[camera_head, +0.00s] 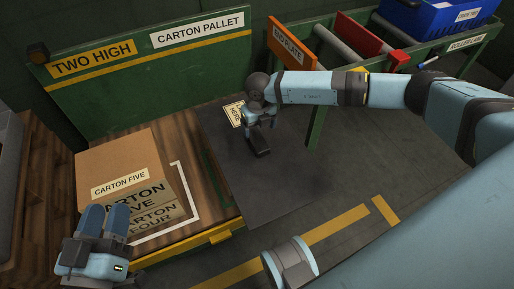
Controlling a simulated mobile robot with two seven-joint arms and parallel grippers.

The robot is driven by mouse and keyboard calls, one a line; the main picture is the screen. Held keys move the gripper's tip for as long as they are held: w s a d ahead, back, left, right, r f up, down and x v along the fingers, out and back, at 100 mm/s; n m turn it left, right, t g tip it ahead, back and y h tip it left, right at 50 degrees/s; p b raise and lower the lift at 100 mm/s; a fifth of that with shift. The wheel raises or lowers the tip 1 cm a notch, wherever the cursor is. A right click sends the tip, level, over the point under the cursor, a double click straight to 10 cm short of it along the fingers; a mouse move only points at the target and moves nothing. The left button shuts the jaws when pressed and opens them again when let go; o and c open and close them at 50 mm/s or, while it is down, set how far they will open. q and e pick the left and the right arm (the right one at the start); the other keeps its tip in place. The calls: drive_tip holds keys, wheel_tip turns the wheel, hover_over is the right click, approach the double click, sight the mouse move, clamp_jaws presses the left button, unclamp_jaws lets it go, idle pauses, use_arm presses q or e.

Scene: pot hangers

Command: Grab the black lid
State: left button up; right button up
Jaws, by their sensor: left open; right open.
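I cannot make out a black lid in the head view. My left gripper (104,221) is at the lower left, its two blue fingers pointing up the picture, open, in front of the near side of the stacked cartons (125,165). I see nothing between its fingers. My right gripper (261,122) hangs open, pointing down over the dark grey floor mat (280,180), right of the pallet. A small dark piece (258,145) shows just below it; I cannot tell whether it is part of the gripper or a separate thing.
The cartons sit on a wooden pallet deck (180,145) with a white corner marking. A green sign board (150,85) stands behind. A green roller lane (420,70) at the upper right holds a blue crate (425,18), an orange end plate (292,43) and a red panel (357,33).

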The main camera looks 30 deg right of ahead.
sight(257, 139)
drive_tip(key=shift+f, duration=0.95)
drive_tip(key=f+b, duration=0.2)
drive_tip(key=f, duration=0.1)
drive_tip(key=f+b, duration=0.1)
drive_tip(key=shift+w+a+f, duration=0.15)
drive_tip(key=shift+w+f, duration=0.05)
drive_tip(key=shift+w, duration=0.05)
drive_tip(key=shift+f, duration=0.45)
use_arm(q)
drive_tip(key=f+g, duration=0.2)
drive_tip(key=f, duration=0.3)
drive_tip(key=shift+d+f, duration=0.15)
drive_tip(key=shift+d, duration=0.05)
use_arm(e)
drive_tip(key=c, duration=1.3)
drive_tip(key=shift+r, duration=0.15)
